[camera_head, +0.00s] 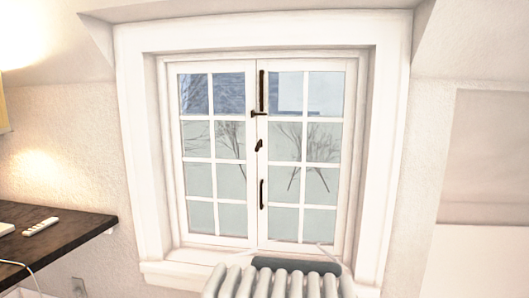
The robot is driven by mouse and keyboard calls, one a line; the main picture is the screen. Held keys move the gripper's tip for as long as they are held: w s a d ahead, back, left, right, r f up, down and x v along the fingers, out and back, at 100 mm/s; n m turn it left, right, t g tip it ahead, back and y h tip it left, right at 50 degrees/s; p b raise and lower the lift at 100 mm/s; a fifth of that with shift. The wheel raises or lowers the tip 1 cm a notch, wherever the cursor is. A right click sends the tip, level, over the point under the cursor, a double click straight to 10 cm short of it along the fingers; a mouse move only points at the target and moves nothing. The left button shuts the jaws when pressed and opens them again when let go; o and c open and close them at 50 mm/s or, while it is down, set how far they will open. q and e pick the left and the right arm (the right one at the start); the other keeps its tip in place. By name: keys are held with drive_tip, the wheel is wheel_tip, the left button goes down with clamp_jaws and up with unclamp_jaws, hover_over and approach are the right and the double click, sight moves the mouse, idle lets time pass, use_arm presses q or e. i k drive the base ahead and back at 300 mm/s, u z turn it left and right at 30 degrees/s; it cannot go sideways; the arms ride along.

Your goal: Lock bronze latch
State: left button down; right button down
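A white two-pane window (254,150) with a grid of bars stands closed in the middle of the head view. Dark bronze hardware runs down its centre seam. A small horizontal latch piece (258,113) sits in the upper part, its arm pointing left across the seam. A smaller tilted bronze piece (259,146) sits below it. Upright bronze handles, an upper one (262,90) and a lower one (262,194), are on the right pane beside the seam. I cannot tell whether the latch is engaged. Neither of my grippers is in view.
A white ribbed radiator (275,285) stands below the sill at the bottom centre. A dark flat thing (296,265) lies behind its top. A dark shelf (60,240) with a small white remote-like object (40,227) juts in at the left. The space before the panes looks clear.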

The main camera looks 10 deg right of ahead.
sight(259, 144)
drive_tip(key=z, duration=0.1)
drive_tip(key=k, duration=0.1)
drive_tip(key=u, duration=0.8)
drive_tip(key=i, duration=2)
drive_tip(key=z, duration=1)
